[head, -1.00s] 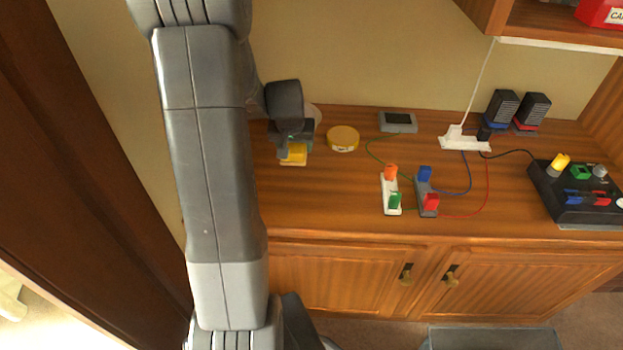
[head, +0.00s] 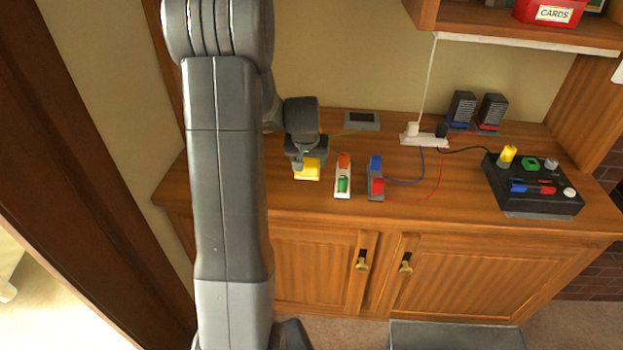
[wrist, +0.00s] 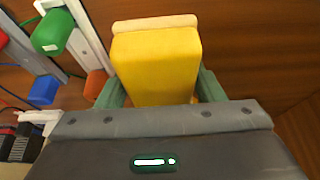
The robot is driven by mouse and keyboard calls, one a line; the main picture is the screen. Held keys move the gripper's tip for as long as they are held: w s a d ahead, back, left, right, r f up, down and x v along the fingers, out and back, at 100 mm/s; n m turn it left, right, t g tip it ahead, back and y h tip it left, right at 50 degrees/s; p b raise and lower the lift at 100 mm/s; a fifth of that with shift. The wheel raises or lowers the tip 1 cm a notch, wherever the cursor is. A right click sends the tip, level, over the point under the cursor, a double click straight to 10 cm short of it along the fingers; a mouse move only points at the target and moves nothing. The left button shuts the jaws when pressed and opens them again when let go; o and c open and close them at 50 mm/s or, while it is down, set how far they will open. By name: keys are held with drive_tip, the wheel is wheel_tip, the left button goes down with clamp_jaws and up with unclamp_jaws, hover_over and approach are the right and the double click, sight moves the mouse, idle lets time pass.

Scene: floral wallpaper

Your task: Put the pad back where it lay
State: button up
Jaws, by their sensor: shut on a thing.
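My gripper (head: 306,160) is shut on a yellow pad (head: 307,173), over the left part of the wooden counter. In the wrist view the pad (wrist: 155,65) is a thick yellow block with a cream strip along its far end. It sits between my two green fingers (wrist: 160,88). Whether its underside touches the counter, I cannot tell. The pad is just left of a white strip (head: 343,178) with an orange and a green block. The round yellow thing behind my gripper is almost wholly hidden.
A grey strip (head: 376,182) with blue and red blocks stands right of the white one. Thin wires run to a white power strip (head: 424,139). A black control box (head: 533,187) stands at the right. A small grey display (head: 362,121) lies at the back. The front counter strip is bare.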

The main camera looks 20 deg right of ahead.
sight(309, 182)
drive_tip(key=shift+f, duration=2.6)
drive_tip(key=shift+f, duration=0.1)
drive_tip(key=o, duration=1)
drive_tip(key=shift+s+a+r, duration=0.1)
drive_tip(key=shift+s+r, duration=0.05)
drive_tip(key=shift+r, duration=0.4)
drive_tip(key=v, duration=1.1)
drive_tip(key=x, duration=1.2)
drive_tip(key=shift+f+b, duration=0.3)
drive_tip(key=shift+b, duration=0.05)
drive_tip(key=shift+r, duration=0.3)
